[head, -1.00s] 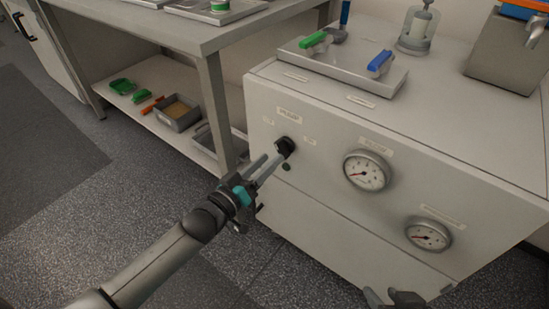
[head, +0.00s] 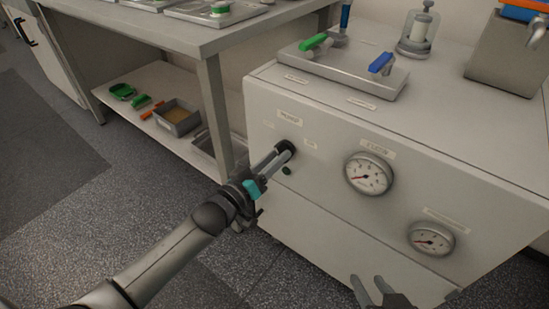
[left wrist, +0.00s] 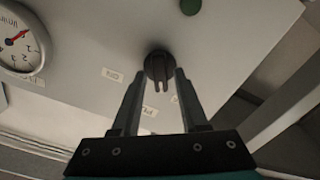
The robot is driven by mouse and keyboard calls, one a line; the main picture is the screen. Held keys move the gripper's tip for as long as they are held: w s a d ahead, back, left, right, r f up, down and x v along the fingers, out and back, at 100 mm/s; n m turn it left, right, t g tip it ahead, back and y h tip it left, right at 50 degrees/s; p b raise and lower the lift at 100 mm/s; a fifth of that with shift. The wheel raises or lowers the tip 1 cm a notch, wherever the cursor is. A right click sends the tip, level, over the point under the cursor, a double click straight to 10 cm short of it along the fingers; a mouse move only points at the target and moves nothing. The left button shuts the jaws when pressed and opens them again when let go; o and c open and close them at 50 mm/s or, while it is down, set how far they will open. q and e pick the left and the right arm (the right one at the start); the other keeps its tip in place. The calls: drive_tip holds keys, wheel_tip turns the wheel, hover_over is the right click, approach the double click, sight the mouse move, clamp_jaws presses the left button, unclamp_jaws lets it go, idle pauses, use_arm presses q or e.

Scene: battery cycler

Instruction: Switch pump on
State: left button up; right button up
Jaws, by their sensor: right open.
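The pump knob (head: 284,147) is a dark round switch on the white cabinet's front, below a small label. In the left wrist view the knob (left wrist: 158,66) shows a raised grip bar. My left gripper (head: 279,156) is at the knob. In the left wrist view its two fingers (left wrist: 159,77) stand apart on either side of the knob, with gaps visible, so it is open; contact cannot be told. A round green indicator (left wrist: 190,6) is near the knob. My right gripper (head: 367,290) is open and empty at the bottom of the head view, in front of the cabinet.
Two gauges (head: 368,174) (head: 431,239) are on the cabinet front, right of the knob. A tray (head: 345,75) with green and blue handled valves (head: 381,63) lies on top. A bench (head: 205,38) with a loaded lower shelf stands left of the cabinet.

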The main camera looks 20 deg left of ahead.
use_arm(q)
clamp_jaws()
